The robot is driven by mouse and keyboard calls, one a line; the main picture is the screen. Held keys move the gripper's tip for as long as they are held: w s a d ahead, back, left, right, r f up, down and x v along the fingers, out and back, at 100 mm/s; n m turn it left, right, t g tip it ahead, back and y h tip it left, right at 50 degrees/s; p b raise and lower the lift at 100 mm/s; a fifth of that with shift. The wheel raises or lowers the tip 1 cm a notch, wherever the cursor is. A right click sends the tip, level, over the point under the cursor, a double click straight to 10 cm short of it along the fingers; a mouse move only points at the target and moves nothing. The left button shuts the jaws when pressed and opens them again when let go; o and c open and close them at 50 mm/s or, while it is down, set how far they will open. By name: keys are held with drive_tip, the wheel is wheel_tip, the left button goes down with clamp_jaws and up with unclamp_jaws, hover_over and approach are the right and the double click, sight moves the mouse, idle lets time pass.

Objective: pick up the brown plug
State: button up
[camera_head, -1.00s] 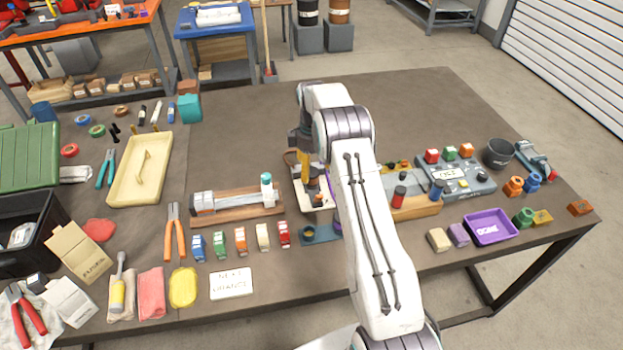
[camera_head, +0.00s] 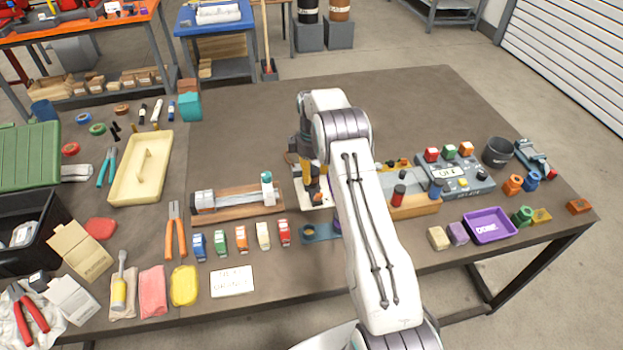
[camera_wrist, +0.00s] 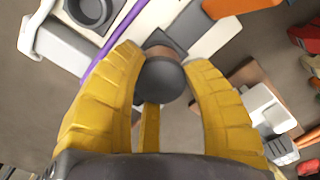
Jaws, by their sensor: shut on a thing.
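The brown plug (camera_wrist: 158,51) shows in the wrist view as a brown band beyond a round dark grey knob. The knob sits between the two yellow fingers of my gripper (camera_wrist: 162,68). The fingers are closed in on it from both sides. In the head view my gripper (camera_head: 313,192) points down over the white plate (camera_head: 305,202) in the middle of the table. There the plug is mostly hidden by the fingers and arm. I cannot tell whether the plug is clear of the surface below.
A wooden stand (camera_head: 415,207) and grey control box (camera_head: 455,180) are to the right. The table's back middle is clear.

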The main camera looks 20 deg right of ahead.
sight(312, 170)
drive_tip(key=c, duration=0.6)
drive_tip(key=shift+r, duration=0.15)
drive_tip(key=shift+r, duration=0.55)
wheel_tip(312, 170, up, 2)
drive_tip(key=shift+r+b, duration=0.15)
drive_tip(key=shift+b, duration=0.4)
drive_tip(key=s+d+r+b, duration=0.2)
drive_tip(key=s+d+r, duration=0.5)
drive_tip(key=s+d, duration=0.1)
drive_tip(key=shift+d+r+b, duration=0.15)
drive_tip(key=shift+d+b, duration=0.15)
